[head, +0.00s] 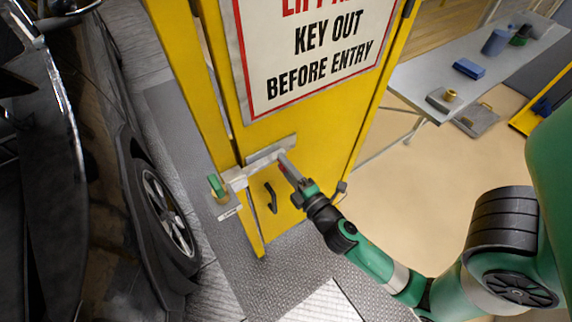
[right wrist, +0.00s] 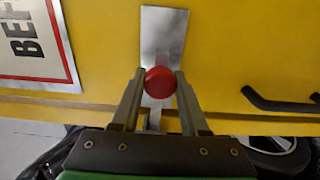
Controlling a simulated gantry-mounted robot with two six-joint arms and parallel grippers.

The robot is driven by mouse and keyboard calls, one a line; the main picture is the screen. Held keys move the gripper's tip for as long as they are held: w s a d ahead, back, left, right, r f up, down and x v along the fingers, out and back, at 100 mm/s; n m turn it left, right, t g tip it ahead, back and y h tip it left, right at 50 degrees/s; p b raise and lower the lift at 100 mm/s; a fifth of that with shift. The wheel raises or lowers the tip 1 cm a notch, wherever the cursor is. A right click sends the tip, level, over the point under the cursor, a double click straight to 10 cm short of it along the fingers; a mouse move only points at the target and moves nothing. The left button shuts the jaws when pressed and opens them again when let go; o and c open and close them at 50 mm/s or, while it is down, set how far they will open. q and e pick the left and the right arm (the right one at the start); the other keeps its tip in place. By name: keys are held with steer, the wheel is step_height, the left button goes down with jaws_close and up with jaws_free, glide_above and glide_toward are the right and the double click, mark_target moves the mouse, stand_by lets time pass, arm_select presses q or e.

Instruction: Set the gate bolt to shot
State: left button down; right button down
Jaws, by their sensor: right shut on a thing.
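The yellow gate (head: 300,130) stands in the middle of the head view. The silver bolt plate (head: 268,150) is on its face, below the sign, and also shows in the right wrist view (right wrist: 163,35). A metal bracket (head: 235,178) is at the left of the plate, by the post. I cannot tell how far the bolt reaches into it. My right gripper (head: 284,164) is shut on the bolt's red knob (right wrist: 160,82), which sits between the two fingertips. My left gripper is not in view.
A black handle (head: 271,198) is on the gate below the bolt. A green-topped piece (head: 215,185) and a small label (head: 230,213) are at the post. A dark car (head: 165,210) stands at left. A grey table (head: 470,75) with several items is at right.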

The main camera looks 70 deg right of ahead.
steer(key=shift+c, duration=2.2)
jaws_free()
steer(key=shift+w+a, duration=0.15)
steer(key=p+v, duration=0.1)
steer(key=v, duration=1)
steer(key=shift+s, duration=0.3)
steer(key=shift+a, duration=0.1)
